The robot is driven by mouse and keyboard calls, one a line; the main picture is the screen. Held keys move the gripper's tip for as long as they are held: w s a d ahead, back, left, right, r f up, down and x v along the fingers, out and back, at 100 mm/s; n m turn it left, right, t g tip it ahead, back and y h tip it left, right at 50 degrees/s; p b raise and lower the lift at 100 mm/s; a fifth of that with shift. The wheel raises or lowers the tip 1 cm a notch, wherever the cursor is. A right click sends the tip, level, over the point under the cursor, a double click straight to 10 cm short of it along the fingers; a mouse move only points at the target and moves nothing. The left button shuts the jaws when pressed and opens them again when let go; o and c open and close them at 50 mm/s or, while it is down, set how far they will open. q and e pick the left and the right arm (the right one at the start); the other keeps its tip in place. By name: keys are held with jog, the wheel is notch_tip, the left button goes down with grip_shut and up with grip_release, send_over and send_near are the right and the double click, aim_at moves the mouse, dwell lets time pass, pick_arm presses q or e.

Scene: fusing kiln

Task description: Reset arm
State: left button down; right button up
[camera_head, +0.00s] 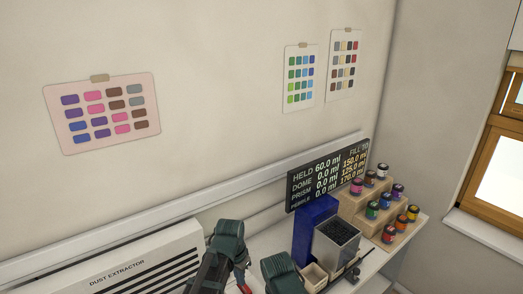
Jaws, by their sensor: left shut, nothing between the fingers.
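My left arm comes up at the bottom edge, left of centre, with a dark teal upper part. My left gripper (241,277) shows only in small part, with red pieces near the bottom edge. It is shut and empty, beside the narrow shelf. Another dark teal part of mine stands just to its right, cut off by the bottom edge. My right gripper is not in view.
A dust extractor (122,269) stands at lower left. The shelf (398,246) bears a blue block (309,232), a grey container (336,244), small trays (314,276) and a wooden stepped rack (352,206) with several jars. A display (327,176) stands behind. Colour charts (103,112) hang above.

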pick_arm(q)
jog(key=s+a+n, duration=0.7)
jog(key=s+a, duration=0.2)
jog(key=a, duration=0.2)
jog(key=shift+m+y, duration=0.5)
jog(key=shift+m, duration=0.1)
jog(key=d+f+b, duration=0.1)
jog(key=f+b, duration=0.1)
jog(key=d+f+b, duration=0.1)
jog(key=f+b, duration=0.1)
jog(key=d+f+b, duration=0.2)
jog(key=shift+s+f, duration=0.15)
jog(key=s+d+f+m+b, duration=0.1)
jog(key=d+f+b, duration=0.1)
jog(key=f+b, duration=0.2)
jog(key=s+d+f+m+b, duration=0.1)
jog(key=s+d+f+b, duration=0.1)
jog(key=f+b, duration=0.3)
jog(key=s+d+f+g+y+b, duration=0.1)
jog(key=d+f+b, duration=0.2)
jog(key=f+b, duration=0.2)
jog(key=shift+s+d+f+m+b, duration=0.15)
jog(key=shift+s+d+m+b, duration=0.15)
jog(key=shift+s+m, duration=0.1)
